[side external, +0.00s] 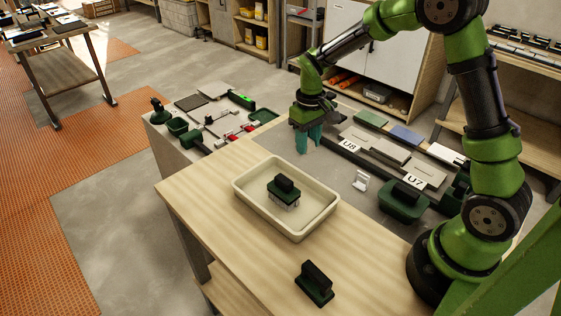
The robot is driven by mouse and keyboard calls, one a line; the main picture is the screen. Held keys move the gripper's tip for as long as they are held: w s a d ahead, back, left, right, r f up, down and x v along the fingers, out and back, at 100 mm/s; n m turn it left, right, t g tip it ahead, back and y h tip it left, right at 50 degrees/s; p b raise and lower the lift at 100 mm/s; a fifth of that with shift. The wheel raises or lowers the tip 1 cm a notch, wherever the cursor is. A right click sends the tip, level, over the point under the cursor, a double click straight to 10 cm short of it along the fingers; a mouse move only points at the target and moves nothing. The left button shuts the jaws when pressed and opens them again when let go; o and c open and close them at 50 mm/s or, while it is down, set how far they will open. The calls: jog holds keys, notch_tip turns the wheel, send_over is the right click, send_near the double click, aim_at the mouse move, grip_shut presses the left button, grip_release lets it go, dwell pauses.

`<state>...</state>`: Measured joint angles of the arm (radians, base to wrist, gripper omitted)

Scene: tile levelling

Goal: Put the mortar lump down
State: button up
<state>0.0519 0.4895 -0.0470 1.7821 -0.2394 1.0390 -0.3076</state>
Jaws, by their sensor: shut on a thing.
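My gripper (307,137) has teal fingers and points down over the grey work surface (322,175), left of the U8 label. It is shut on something. The mortar lump cannot be made out separately at this size; the fingers hide what is between them. I cannot tell whether the fingertips touch the surface or hang just above it.
A cream tray (240,197) holding a dark green handled tool (285,190) stands in front. Another handled block (315,284) lies nearer. Grey tiles (390,151) lie right of my gripper, near a small white bracket (361,180) and green tub (403,203). Several tools crowd the left.

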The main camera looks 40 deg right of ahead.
jog(key=shift+s+f, duration=0.5)
jog(key=shift+w+f+n, duration=0.15)
jog(key=shift+w+n, duration=0.1)
jog(key=shift+n, duration=0.15)
send_over(271, 142)
jog(key=shift+d+f, duration=0.1)
jog(key=shift+f, duration=2.35)
jog(key=shift+f, duration=0.1)
jog(key=o, duration=1.1)
jog(key=shift+s, duration=0.1)
